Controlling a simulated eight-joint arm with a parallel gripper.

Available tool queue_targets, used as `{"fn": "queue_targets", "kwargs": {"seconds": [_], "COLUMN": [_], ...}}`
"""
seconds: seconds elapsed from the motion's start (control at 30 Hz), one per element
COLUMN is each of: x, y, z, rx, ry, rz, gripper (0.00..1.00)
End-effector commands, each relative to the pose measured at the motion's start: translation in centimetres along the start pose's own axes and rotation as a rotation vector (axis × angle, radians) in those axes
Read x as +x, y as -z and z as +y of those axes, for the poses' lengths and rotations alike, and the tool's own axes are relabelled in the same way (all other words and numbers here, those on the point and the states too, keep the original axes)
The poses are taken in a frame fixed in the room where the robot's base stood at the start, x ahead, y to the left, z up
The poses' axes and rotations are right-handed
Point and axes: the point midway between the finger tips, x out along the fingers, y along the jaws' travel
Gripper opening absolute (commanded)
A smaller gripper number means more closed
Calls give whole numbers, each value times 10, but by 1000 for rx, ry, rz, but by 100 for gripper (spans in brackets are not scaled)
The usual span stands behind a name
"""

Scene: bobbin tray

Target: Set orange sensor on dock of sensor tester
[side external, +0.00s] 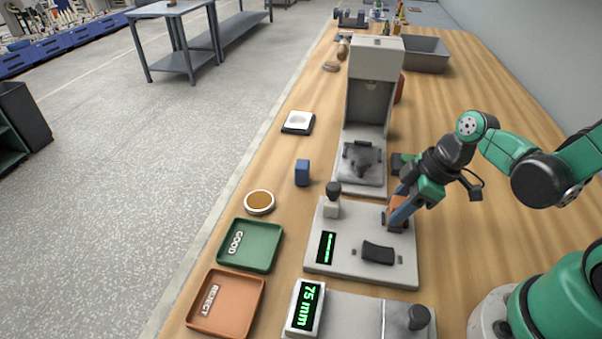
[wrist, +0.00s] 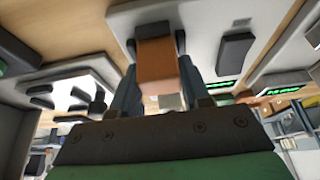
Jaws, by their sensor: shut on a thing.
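The orange sensor (side external: 398,207) is held between the fingers of my gripper (side external: 392,216), at the right edge of the sensor tester (side external: 340,264). The tester is a light grey plate with a green-bar display and a dark rocker-like part. In the wrist view the orange sensor (wrist: 157,66) sits between both fingers, with dark dock parts (wrist: 153,30) around its far end. My fingers hide much of the sensor and dock in the side view. I cannot tell whether the sensor rests on the dock or is just above it.
A white block with a black knob (side external: 332,202) stands on the tester's far-left part. A tall grey press (side external: 375,60) stands behind. A blue block (side external: 302,172), green tray (side external: 248,245) and orange-brown tray (side external: 225,302) are left. A 75 mm gauge (side external: 306,306) is in front.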

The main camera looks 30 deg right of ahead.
Motion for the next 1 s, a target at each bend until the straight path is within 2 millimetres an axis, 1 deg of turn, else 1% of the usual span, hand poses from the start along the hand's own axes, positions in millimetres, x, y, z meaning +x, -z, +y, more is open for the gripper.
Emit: {"fn": "queue_targets", "kwargs": {"seconds": [0.03,0.07,0.1,0.13,0.43,0.57,0.67,1.0], "x": [0,0,0,0,0,-4,-10,-40], "y": [0,0,0,0,0,0,0,0], "z": [0,0,0,0,0,0,1,0], "rx": [0,0,0,0,0,1,1,2], "ry": [0,0,0,0,0,0,-1,0], "rz": [0,0,0,0,0,0,0,0], "gripper": [50,58,70,78,78,78,78,78]}}
